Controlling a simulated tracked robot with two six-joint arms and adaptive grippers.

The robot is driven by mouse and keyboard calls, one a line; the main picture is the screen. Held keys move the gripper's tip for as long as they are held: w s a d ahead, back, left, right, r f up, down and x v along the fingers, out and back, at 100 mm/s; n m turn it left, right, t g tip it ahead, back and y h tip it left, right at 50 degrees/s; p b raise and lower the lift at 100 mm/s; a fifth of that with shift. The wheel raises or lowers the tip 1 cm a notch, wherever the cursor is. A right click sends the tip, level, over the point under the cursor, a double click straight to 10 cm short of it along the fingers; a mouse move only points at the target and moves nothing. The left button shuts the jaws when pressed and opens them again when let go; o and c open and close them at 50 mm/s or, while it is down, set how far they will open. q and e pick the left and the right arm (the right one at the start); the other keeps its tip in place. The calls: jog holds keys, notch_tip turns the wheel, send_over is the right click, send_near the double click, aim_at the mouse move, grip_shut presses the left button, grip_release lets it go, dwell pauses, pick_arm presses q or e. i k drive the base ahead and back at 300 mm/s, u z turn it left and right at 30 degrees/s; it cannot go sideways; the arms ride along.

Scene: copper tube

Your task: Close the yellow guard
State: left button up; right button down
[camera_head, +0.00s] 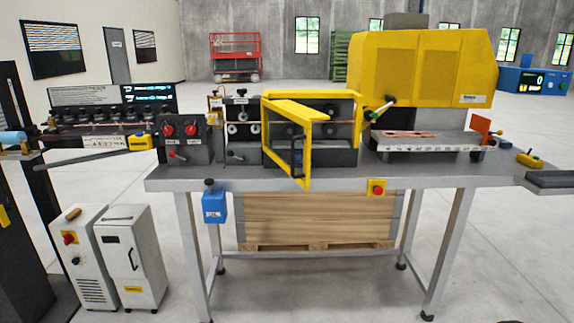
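The yellow guard (307,153) is a framed door on the machine at the middle of the grey bench. It stands open, swung out toward me from the left side of its opening, and its lower corner reaches the bench's front edge. It has a yellow top plate (300,109) and a dark upright handle (294,143). A fixed yellow frame (345,95) runs along the top of the opening, with rollers (331,114) visible behind. Neither of my grippers shows in the head view.
The grey bench (220,178) carries a control box with red knobs (185,142) on the left and a large yellow-hooded machine (425,70) on the right. A red-and-yellow stop button (377,188) sits on the front edge. White cabinets (133,258) stand at the lower left.

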aim_at(301, 115)
jog(key=k, duration=0.6)
jog(key=z, duration=0.25)
jog(key=i, duration=1.5)
jog(key=u, duration=0.8)
